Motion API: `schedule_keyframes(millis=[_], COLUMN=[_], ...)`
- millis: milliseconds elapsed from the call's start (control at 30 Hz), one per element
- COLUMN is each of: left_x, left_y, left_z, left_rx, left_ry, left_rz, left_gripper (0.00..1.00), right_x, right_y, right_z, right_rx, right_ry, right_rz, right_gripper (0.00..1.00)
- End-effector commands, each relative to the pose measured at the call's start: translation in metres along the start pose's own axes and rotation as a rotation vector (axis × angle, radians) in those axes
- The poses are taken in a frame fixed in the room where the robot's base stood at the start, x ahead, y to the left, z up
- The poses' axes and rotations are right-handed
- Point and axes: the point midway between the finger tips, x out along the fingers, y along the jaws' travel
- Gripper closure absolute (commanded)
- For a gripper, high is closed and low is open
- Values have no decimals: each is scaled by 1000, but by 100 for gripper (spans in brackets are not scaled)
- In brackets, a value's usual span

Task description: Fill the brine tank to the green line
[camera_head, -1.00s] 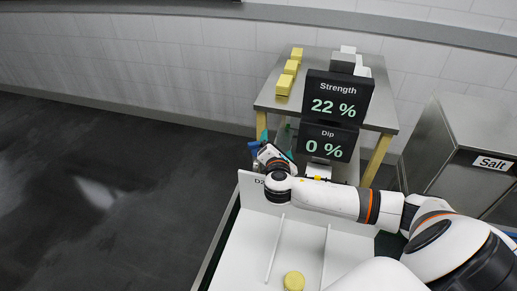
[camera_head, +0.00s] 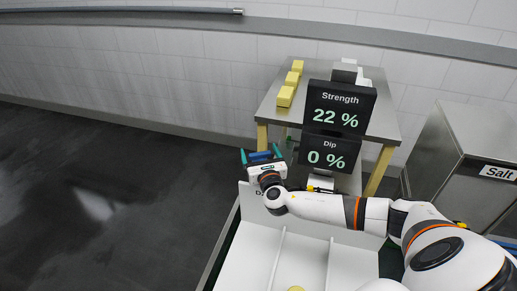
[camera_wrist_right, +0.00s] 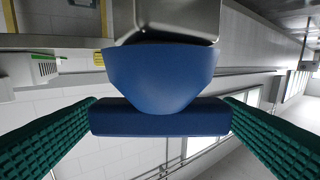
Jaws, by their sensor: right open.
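My right gripper (camera_head: 260,155) is open at the far end of the white trough, its teal fingers pointing away from me. In the right wrist view, a blue handle (camera_wrist_right: 160,118) with a wide crossbar lies between the green ribbed fingers, below a grey metal body (camera_wrist_right: 178,18). The fingers are on either side of the bar; I cannot tell whether they touch it. The strength display (camera_head: 340,108) reads 22 % and the dip display (camera_head: 327,152) reads 0 %. I cannot make out the brine level or a green line. My left gripper is not in view.
A steel table (camera_head: 384,118) behind the displays carries several yellow blocks (camera_head: 286,96). A grey salt bin (camera_head: 462,150) stands at the right. The white trough (camera_head: 253,250) with dividers lies in front. The dark floor at left is clear.

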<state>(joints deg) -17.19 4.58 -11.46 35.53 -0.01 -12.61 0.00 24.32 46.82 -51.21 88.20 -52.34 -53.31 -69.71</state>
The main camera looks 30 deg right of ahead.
Motion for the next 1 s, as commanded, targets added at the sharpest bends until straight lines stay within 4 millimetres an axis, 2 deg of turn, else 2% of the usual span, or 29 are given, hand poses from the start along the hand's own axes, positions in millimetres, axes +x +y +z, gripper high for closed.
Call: schedule_keyframes(millis=[200, 467, 533, 767, 1000], left_x=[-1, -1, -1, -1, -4], left_y=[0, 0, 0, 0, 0], left_z=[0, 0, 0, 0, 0], left_rx=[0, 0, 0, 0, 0], left_ry=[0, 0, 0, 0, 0], left_rz=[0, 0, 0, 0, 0], left_gripper=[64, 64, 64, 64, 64], right_x=[17, 19, 19, 19, 18], right_y=[0, 0, 0, 0, 0], right_z=[0, 0, 0, 0, 0], right_rx=[0, 1, 1, 1, 2], right_ry=[-1, -1, -1, -1, -2], right_rz=[0, 0, 0, 1, 25], right_gripper=[13, 13, 19, 57, 57])
